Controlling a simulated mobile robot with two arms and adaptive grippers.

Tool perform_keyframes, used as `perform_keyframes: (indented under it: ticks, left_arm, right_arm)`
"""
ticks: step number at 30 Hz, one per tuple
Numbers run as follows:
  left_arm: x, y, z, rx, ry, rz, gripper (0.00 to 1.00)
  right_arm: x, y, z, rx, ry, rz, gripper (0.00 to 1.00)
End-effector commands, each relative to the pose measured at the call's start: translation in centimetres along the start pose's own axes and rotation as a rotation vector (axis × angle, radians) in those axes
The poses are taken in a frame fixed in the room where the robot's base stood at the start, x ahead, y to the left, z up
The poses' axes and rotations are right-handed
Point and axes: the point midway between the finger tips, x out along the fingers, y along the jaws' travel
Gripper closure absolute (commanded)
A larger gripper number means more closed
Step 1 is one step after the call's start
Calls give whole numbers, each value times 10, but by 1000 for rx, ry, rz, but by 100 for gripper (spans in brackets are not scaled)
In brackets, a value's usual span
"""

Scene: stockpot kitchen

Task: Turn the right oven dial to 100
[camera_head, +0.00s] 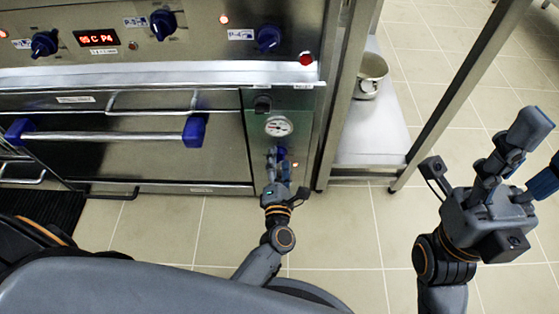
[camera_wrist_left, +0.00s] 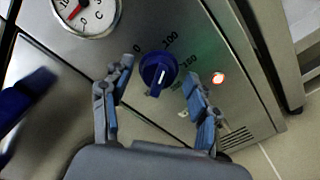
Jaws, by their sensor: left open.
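The right oven dial (camera_wrist_left: 157,69) is a round blue knob on the steel panel, with 0, 100 and a higher mark printed around its upper side. Its raised grip is tilted slightly from vertical; I cannot tell which end is the pointer. In the head view the dial (camera_head: 282,153) is partly hidden by my left gripper (camera_head: 276,160). In the left wrist view my left gripper (camera_wrist_left: 160,78) is open, with one finger on each side of the dial and gaps visible. My right gripper (camera_head: 535,155) is open and empty over the floor at right.
A round gauge (camera_head: 278,126) sits above the dial, and a lit red lamp (camera_wrist_left: 217,78) is right of it. More blue knobs (camera_head: 163,24) line the upper panel. A blue-ended door handle (camera_head: 105,135) is at left. A steel shelf (camera_head: 375,140) with a pot (camera_head: 370,75) stands right.

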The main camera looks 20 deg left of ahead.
Motion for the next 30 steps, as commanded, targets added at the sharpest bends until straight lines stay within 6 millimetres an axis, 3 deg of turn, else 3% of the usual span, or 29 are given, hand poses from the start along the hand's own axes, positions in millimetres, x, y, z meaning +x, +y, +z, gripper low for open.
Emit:
perform_keyframes:
  ticks: [12, 18, 30]
  left_arm:
    - [-79, -1, -1, 0, 1, -4, 40]
    - [-108, -1, 0, 0, 1, -2, 40]
    - [-117, 0, 0, 0, 0, 0, 40]
  right_arm:
    - [0, 0, -1, 1, 3, 0, 48]
    - [0, 0, -1, 1, 3, 0, 48]
    - [0, 0, -1, 1, 4, 0, 48]
